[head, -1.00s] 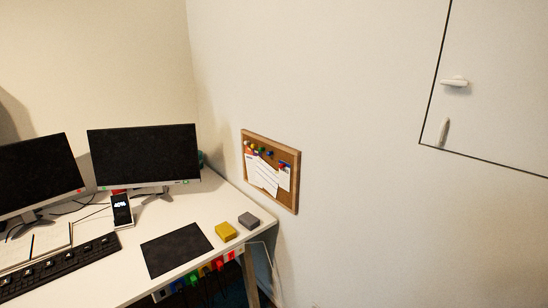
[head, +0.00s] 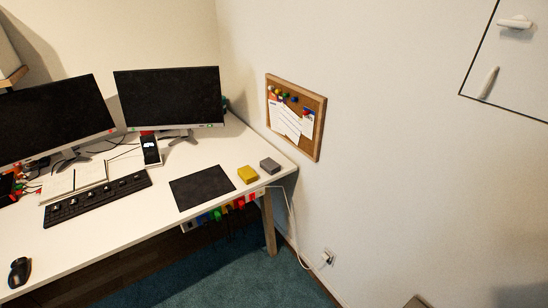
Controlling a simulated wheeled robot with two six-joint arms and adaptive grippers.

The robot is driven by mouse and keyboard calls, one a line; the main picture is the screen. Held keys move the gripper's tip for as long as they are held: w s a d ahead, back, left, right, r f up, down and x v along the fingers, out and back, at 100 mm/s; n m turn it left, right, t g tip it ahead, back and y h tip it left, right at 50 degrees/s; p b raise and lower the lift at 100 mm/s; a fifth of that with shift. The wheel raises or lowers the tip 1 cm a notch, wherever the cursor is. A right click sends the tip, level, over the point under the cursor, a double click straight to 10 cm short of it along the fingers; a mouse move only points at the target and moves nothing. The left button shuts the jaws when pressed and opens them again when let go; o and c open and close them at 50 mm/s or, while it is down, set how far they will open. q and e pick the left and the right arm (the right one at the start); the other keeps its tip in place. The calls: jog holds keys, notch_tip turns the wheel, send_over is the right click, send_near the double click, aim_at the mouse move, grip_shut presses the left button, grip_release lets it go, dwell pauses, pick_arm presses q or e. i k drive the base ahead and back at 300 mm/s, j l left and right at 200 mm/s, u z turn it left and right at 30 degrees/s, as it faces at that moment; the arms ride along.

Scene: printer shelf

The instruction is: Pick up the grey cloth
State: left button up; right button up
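A small folded grey cloth (head: 270,166) lies on the white desk (head: 150,210) near its right end, close to the wall. A similar folded yellow cloth (head: 248,174) lies just left of it, with a small gap between them. Neither of my grippers shows in the head view.
A black mat (head: 202,187) lies left of the cloths. Two monitors (head: 168,97), a phone on a stand (head: 151,150), a keyboard (head: 97,199) and a mouse (head: 19,272) are on the desk. A cork board (head: 296,114) hangs on the wall. The teal carpet (head: 235,270) in front is clear.

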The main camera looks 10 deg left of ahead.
aim_at(272, 167)
jog(key=z, duration=1.15)
jog(key=u, duration=1.35)
jog(key=i+j+z, duration=0.3)
jog(key=i, duration=0.15)
jog(key=i+j+z, duration=0.3)
jog(key=i, duration=0.1)
